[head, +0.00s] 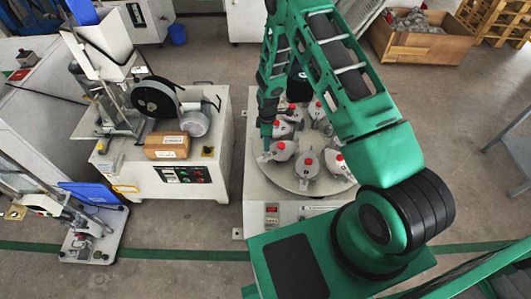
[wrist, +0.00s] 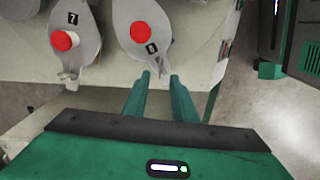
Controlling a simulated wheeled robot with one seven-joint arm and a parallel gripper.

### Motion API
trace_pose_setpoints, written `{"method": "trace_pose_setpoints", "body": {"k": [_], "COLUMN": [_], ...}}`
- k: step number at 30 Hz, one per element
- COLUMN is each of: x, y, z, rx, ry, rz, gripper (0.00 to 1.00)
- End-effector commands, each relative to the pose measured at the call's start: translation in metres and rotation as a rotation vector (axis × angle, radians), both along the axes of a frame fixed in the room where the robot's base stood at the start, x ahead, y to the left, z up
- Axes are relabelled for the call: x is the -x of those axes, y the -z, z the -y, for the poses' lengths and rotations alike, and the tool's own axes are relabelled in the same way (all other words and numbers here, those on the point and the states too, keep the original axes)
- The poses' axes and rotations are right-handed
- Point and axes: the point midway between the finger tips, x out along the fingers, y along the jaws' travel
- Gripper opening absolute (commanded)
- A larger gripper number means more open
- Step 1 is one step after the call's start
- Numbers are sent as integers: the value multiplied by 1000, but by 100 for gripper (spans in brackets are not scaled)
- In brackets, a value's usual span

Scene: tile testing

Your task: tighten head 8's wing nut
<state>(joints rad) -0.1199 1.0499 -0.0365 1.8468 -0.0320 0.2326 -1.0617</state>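The grey head whose small label looks like 8 (wrist: 140,12) is at the top middle of the wrist view, with a red knob on it. Its narrow end points down toward my gripper (wrist: 160,76). The two green fingers are parallel and apart, with the tip of that narrow end in line with the gap. I cannot tell whether they touch it. The wing nut is too small to make out clearly. In the head view my gripper (head: 267,142) is low over the left side of the round plate (head: 289,180), beside a red-knobbed head (head: 281,152).
Head 7 (wrist: 82,22) is just left in the wrist view. Several similar heads ring the plate. A machine with a black wheel (head: 155,97) and a cardboard box (head: 167,147) stands left. A wooden crate (head: 418,46) is at the back right. Floor is clear between.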

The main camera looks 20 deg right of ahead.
Motion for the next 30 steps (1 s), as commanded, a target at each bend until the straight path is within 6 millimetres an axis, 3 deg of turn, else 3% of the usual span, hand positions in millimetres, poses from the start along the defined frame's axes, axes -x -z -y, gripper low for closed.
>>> {"method": "trace_pose_setpoints", "body": {"k": [6, 12, 25, 28, 30], "x": [1, 0, 0, 0, 0], "y": [39, 62, 70, 70, 70], "z": [1, 1, 0, 0, 0], "rx": [1, 1, 1, 1, 0], "ry": [1, 1, 1, 1, 1], "rz": [-3, 0, 1, 1, 1], "gripper": [25, 25, 25, 4, 0]}}
